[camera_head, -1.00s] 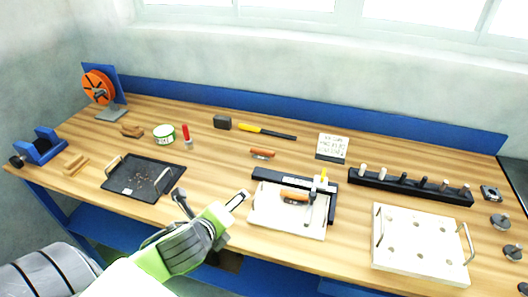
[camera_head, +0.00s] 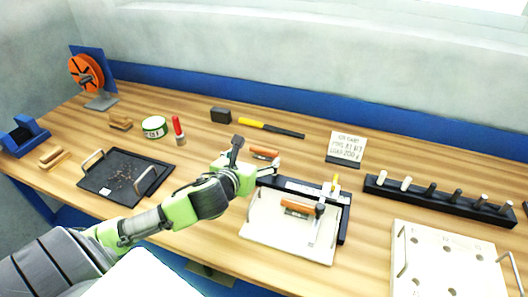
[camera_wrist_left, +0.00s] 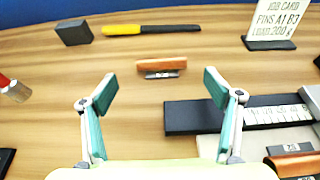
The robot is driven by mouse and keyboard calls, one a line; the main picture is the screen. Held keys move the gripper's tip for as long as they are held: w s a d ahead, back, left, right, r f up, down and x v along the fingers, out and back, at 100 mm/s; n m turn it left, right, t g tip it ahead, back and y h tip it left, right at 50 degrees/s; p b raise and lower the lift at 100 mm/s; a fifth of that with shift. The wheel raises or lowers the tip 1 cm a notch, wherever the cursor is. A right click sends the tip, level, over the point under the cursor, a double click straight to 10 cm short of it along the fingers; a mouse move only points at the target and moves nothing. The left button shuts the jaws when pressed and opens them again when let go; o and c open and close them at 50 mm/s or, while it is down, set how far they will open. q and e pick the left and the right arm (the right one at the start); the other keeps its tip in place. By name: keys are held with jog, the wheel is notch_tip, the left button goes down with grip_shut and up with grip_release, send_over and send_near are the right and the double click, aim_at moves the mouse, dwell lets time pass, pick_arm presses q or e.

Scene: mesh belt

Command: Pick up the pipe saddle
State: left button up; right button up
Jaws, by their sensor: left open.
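An orange-brown block on a small metal base (camera_head: 264,152), which looks like the pipe saddle, lies on the wooden bench just behind the white board. In the left wrist view this block (camera_wrist_left: 161,64) is ahead of the fingertips, near the middle. A similar orange-brown piece (camera_head: 297,207) lies on the white board and shows partly at the lower right of the wrist view (camera_wrist_left: 292,164). My left gripper (camera_head: 256,157) is open and empty, its fingers spread to either side of the first block's line, apart from it. My right gripper is not in view.
A white board (camera_head: 262,232) and black ruled bar (camera_wrist_left: 197,117) lie close to the right of my left gripper. A yellow-handled tool (camera_head: 270,128), black block (camera_head: 221,115) and job card (camera_head: 346,147) stand behind. A black tray (camera_head: 113,188) is left.

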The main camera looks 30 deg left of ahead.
aim_at(263, 150)
pick_arm(q)
jog(key=x, duration=0.3)
jog(key=shift+r, duration=0.15)
jog(key=x, duration=0.3)
jog(key=shift+w+p, duration=0.2)
jog(key=shift+p, duration=0.2)
jog(key=shift+w+f, duration=0.15)
jog(key=shift+f, duration=0.1)
jog(key=c, duration=1.3)
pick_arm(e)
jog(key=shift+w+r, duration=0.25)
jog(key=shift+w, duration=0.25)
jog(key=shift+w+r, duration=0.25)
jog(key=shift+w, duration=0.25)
